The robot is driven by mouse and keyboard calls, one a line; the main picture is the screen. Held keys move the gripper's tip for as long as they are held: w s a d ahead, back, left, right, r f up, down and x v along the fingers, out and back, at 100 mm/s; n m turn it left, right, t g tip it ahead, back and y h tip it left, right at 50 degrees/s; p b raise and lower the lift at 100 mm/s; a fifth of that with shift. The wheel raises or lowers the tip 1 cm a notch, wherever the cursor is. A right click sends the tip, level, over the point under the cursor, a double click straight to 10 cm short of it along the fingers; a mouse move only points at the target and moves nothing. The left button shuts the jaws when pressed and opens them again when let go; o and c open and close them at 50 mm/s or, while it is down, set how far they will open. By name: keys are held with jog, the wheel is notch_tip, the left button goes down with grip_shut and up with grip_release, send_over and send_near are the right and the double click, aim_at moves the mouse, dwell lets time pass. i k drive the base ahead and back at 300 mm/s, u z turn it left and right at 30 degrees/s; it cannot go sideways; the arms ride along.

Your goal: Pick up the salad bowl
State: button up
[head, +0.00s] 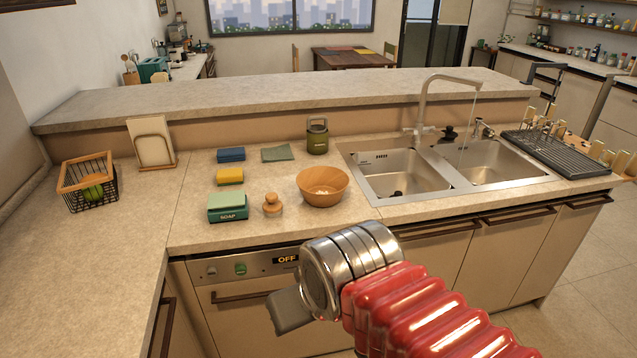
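A wooden salad bowl (322,190) stands upright on the counter, left of the sink, with something pale inside it. My gripper (290,312) is at the lower middle of the head view, in front of the counter's front edge and lower than the bowl in the picture. It is apart from the bowl. Only a grey finger-like part shows past the metal wrist, so I cannot tell whether it is open or shut.
Close left of the bowl are a wooden-knobbed brush (272,205) and a green soap box (228,207). Behind stand sponges (230,176), a cloth (277,153) and a green canister (317,136). The double sink (400,172) is to the right. The left counter is mostly clear.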

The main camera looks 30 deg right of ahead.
aim_at(320, 186)
jog(key=u, duration=0.05)
jog(key=i, duration=0.95)
